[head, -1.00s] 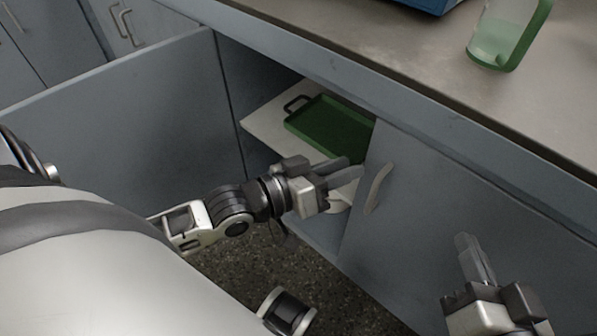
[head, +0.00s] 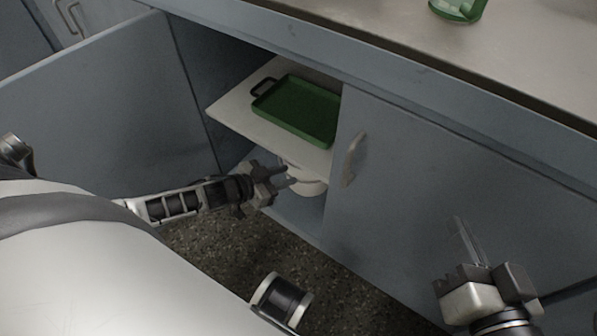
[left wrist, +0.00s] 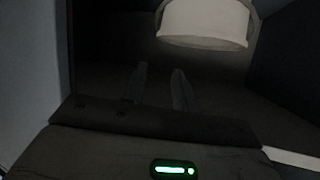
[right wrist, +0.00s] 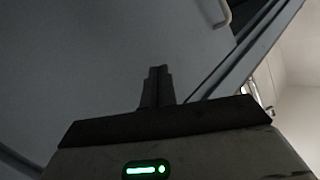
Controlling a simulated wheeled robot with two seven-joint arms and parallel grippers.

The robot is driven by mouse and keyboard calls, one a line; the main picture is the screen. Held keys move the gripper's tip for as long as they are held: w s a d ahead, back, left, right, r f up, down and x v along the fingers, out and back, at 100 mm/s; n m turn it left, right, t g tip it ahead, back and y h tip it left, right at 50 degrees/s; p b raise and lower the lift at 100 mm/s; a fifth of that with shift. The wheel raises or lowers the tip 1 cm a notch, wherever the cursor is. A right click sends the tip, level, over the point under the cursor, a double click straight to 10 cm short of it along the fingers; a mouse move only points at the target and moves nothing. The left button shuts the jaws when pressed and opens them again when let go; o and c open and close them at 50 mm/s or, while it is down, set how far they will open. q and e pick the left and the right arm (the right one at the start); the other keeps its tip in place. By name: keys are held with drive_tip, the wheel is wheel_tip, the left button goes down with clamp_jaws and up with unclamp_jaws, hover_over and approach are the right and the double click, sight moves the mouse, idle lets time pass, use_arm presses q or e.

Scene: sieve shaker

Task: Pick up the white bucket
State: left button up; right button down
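The white bucket (head: 308,186) is on the lower level of the open cabinet, under the shelf, partly hidden by the shelf and my left gripper. In the left wrist view the bucket (left wrist: 205,22) is at the top, with a handle along its sides; its upper part is cut off. My left gripper (head: 285,176) is at the cabinet opening, in front of the bucket. Its fingers (left wrist: 160,85) are apart, with nothing between them. My right gripper (head: 470,242) is in front of the closed cabinet door on the right. Its fingers (right wrist: 157,87) are together and empty.
A cabinet shelf (head: 232,108) above the bucket holds a green tray (head: 296,108). The open door (head: 100,110) is at the left; the closed door (head: 440,180) with a handle (head: 353,160) is at the right.

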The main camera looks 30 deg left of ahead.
use_arm(q)
drive_tip(key=shift+w+f, duration=0.15)
drive_tip(key=shift+f, duration=0.05)
use_arm(e)
drive_tip(key=shift+d, duration=0.15)
use_arm(q)
drive_tip(key=shift+w, duration=0.1)
